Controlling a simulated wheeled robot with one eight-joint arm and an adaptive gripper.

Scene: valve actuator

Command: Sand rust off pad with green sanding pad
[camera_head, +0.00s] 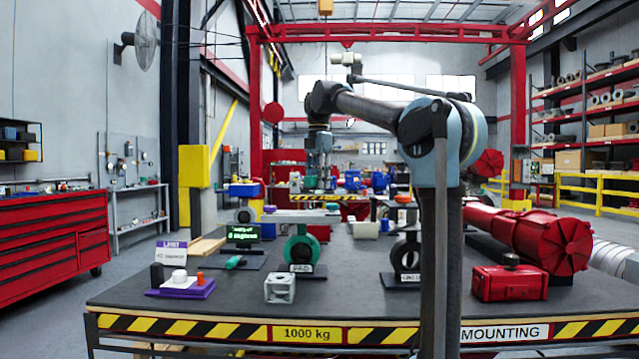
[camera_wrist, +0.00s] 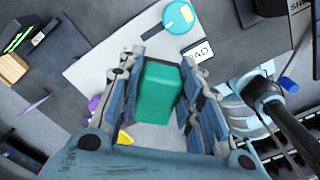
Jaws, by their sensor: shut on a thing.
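My gripper (camera_head: 322,194) points down over the table; its two blue-grey fingers also show in the wrist view (camera_wrist: 160,95). It is shut on the green sanding pad (camera_wrist: 158,92), a green block between the fingers. In the head view a bit of green (camera_head: 332,207) shows below the fingers. Beneath is a pale flat plate (camera_head: 292,216), on or just behind a green round stand (camera_head: 301,249) labelled PAD. The plate also shows in the wrist view (camera_wrist: 95,72). I cannot tell whether the sanding pad touches it. No rust is distinguishable.
A purple tray (camera_head: 180,290) with small items is front left, beside a grey block (camera_head: 279,289). A small display (camera_head: 243,234) stands behind. A dark round stand (camera_head: 405,257), a red box (camera_head: 509,283) and a large red actuator (camera_head: 530,238) occupy the right. The table's front middle is mostly clear.

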